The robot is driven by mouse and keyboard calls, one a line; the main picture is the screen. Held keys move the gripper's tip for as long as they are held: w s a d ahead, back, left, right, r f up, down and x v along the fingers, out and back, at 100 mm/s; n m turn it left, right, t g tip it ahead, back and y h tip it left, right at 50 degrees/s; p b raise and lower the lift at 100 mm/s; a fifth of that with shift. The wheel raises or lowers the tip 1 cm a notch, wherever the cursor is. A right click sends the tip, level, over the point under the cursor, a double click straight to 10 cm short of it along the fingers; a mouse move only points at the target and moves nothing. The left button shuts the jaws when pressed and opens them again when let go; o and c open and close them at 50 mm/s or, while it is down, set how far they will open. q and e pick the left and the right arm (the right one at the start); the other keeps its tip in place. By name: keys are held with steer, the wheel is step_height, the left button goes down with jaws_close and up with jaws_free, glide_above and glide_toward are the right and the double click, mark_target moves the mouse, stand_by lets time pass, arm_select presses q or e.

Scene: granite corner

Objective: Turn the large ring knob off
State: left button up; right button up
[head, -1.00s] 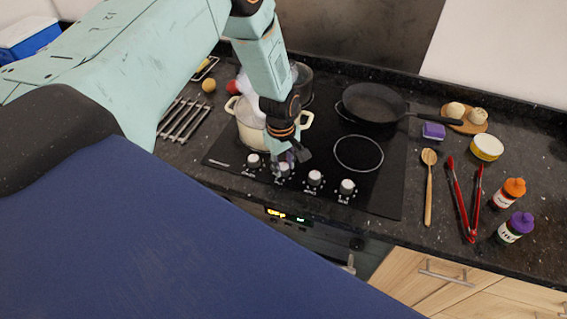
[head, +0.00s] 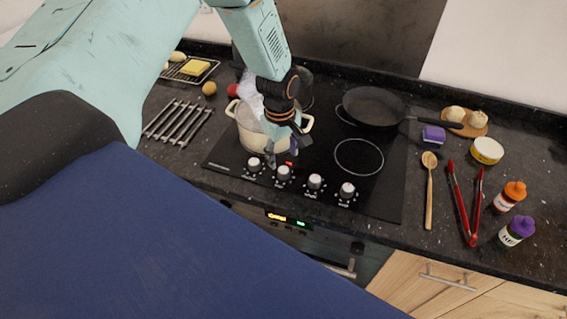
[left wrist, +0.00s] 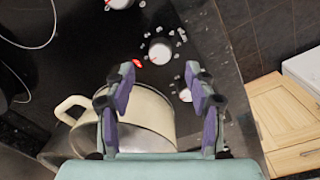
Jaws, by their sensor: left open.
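The black hob (head: 385,203) has a row of white-topped knobs along its front. The second knob from the left (head: 284,173) has a red light lit just behind it; that knob (left wrist: 160,51) and light also show in the left wrist view. The knob labels are too small to read, so I cannot tell which one is marked for the large ring. My left gripper (head: 282,153) is open and empty above and behind this knob, apart from it. In the left wrist view its fingers (left wrist: 160,78) are spread, with the knob beyond the gap. My right gripper is out of view.
A steaming cream pot (head: 246,133) stands right beside my left gripper, behind the knobs. A black pan (head: 374,104) sits at the back right of the hob. A wooden spoon (head: 429,195) and red tongs (head: 461,205) lie to the right. An empty ring (head: 358,156) is clear.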

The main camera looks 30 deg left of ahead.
mark_target(284, 170)
arm_select(q)
step_height(284, 170, up, 6)
steer(key=shift+s+r, duration=0.15)
stand_by(0.4)
steer(key=f, duration=1.2)
steer(key=shift+w+d+f, duration=0.1)
steer(key=shift+w, duration=0.15)
